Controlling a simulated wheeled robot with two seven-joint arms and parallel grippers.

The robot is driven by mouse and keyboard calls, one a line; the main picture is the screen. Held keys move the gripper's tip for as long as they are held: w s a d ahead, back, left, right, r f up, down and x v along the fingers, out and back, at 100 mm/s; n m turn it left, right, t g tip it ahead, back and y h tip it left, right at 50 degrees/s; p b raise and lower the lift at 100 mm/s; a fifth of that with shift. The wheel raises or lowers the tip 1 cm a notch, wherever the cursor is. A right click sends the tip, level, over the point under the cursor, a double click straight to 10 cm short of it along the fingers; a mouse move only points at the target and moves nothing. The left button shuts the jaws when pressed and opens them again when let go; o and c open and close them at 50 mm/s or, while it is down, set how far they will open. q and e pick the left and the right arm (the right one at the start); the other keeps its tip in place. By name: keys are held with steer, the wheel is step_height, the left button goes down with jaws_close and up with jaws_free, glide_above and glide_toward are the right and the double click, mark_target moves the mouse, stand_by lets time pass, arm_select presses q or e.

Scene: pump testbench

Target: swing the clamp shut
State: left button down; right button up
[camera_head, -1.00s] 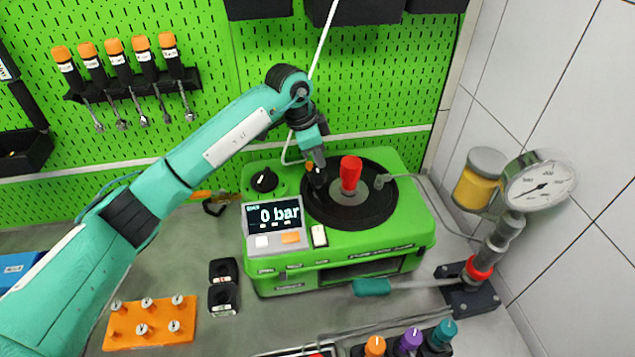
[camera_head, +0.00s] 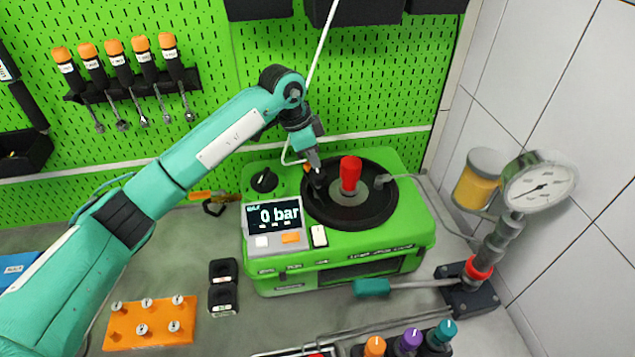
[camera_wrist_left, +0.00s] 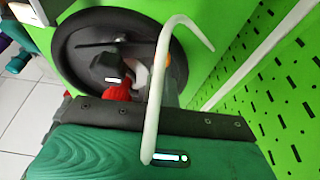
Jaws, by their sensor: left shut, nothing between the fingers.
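A round black plate (camera_head: 378,207) lies on top of the green pump bench (camera_head: 350,240). A red upright cylinder (camera_head: 350,172) stands at its middle; its red also shows in the left wrist view (camera_wrist_left: 118,92). My left gripper (camera_head: 317,183) is shut and empty, low over the plate just left of the cylinder. In the left wrist view its dark fingertips (camera_wrist_left: 108,68) cover part of the plate's middle. A small orange part (camera_head: 308,168) shows right beside the gripper. I cannot tell which part is the clamp or whether the fingers touch it.
The display (camera_head: 274,217) reads 0 bar. A dark knob (camera_head: 264,180) is left of the plate. A pale hose (camera_wrist_left: 157,90) curves close in front of the wrist camera. A pressure gauge (camera_head: 540,187) stands at the right. A green pegboard (camera_head: 390,80) closes the back.

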mark_target(305, 174)
arm_select(q)
steer(key=shift+s+a, duration=0.1)
steer(key=shift+a, duration=0.5)
steer(key=shift+s+a, duration=0.65)
steer(key=shift+a, duration=0.3)
